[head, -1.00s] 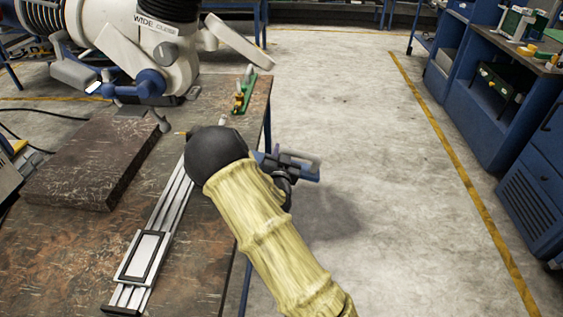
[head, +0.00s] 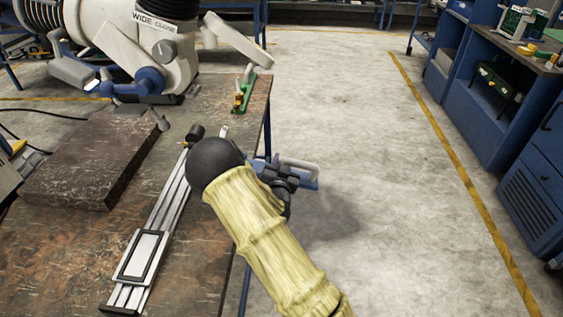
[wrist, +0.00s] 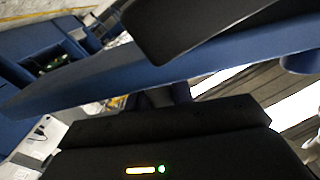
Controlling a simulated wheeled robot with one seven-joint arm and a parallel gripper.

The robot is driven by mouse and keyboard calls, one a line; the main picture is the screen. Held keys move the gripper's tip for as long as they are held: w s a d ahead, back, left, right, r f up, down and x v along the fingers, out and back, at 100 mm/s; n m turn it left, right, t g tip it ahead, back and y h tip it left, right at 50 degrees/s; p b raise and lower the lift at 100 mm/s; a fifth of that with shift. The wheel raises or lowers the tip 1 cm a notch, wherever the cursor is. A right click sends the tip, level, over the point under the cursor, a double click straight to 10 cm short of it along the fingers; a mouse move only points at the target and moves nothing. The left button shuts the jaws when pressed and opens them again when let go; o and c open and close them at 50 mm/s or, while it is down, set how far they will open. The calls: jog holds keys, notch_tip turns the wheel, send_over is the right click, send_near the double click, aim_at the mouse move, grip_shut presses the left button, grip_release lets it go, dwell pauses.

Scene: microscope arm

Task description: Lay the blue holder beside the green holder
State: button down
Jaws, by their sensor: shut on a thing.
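The green holder (head: 243,96) lies on the far right corner of the brown table, with a yellow-brass piece on it. My gripper (head: 283,172) is shut on the blue holder (head: 311,184) and holds it just past the table's right edge, over the floor. The arm hides part of the blue holder in the head view. In the wrist view the blue holder (wrist: 190,68) runs as a long bar between the two black fingers of my gripper (wrist: 165,85). The blue and green holders are apart.
A silver rail (head: 171,205) with a framed slide runs along the table (head: 195,270). A dark slab (head: 90,165) lies left of it. A large white microscope arm (head: 150,45) overhangs the table's far end. Table surface near the green holder is partly clear.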

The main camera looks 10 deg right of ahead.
jog(key=c, duration=1.6)
grip_release()
jog(key=shift+f, duration=0.15)
jog(key=o, duration=0.4)
jog(key=shift+s+r+p, duration=0.15)
jog(key=shift+r+p, duration=0.2)
jog(key=shift+p, duration=0.15)
jog(key=v, duration=1.7)
jog(key=shift+s, duration=0.15)
